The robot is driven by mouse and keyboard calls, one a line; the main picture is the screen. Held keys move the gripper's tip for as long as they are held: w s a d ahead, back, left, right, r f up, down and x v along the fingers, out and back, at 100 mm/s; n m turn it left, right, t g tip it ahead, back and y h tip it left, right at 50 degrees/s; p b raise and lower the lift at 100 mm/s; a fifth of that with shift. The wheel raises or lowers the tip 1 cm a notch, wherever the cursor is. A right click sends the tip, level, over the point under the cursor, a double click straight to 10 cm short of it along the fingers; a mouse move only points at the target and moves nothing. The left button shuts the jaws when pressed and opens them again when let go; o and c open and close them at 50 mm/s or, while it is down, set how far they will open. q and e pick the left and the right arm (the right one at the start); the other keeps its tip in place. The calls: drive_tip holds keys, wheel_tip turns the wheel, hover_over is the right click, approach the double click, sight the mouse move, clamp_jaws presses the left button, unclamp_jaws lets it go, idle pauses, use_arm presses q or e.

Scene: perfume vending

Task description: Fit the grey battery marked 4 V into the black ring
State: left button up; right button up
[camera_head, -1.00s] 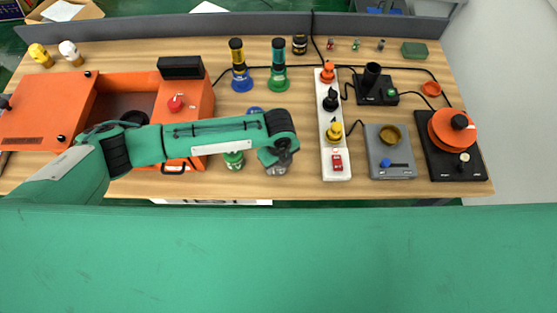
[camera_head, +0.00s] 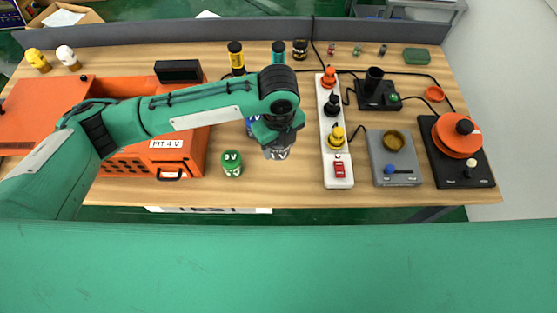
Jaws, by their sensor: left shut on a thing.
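My left gripper (camera_head: 279,133) points down and is shut on the grey battery (camera_head: 278,153), whose marking ends in a V and is too small to read fully. The battery is upright at the front middle of the table; I cannot tell whether it is clear of the tabletop. The orange machine (camera_head: 140,164) stands at the left and carries a white label (camera_head: 170,144) reading "FIT 4 V". My left arm crosses over the machine and hides its opening and the black ring. My right gripper is not in view.
A green battery (camera_head: 232,164) marked 3 V stands left of the grey one, and a blue one (camera_head: 249,128) is partly hidden behind the gripper. A white strip (camera_head: 337,172) with coloured knobs lies to the right. Bare wood lies between the green battery and the machine.

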use_arm(q)
wheel_tip(320, 180, up, 7)
drive_tip(key=shift+f+b, duration=0.2)
drive_tip(key=shift+b, duration=0.3)
drive_tip(key=shift+w+a+n, duration=0.1)
drive_tip(key=shift+a+n, duration=0.3)
drive_tip(key=shift+n, duration=0.1)
drive_tip(key=a+f+n, duration=0.3)
drive_tip(key=a+n, duration=1.7)
drive_tip(key=n, duration=0.8)
drive_tip(key=shift+w+a, duration=0.2)
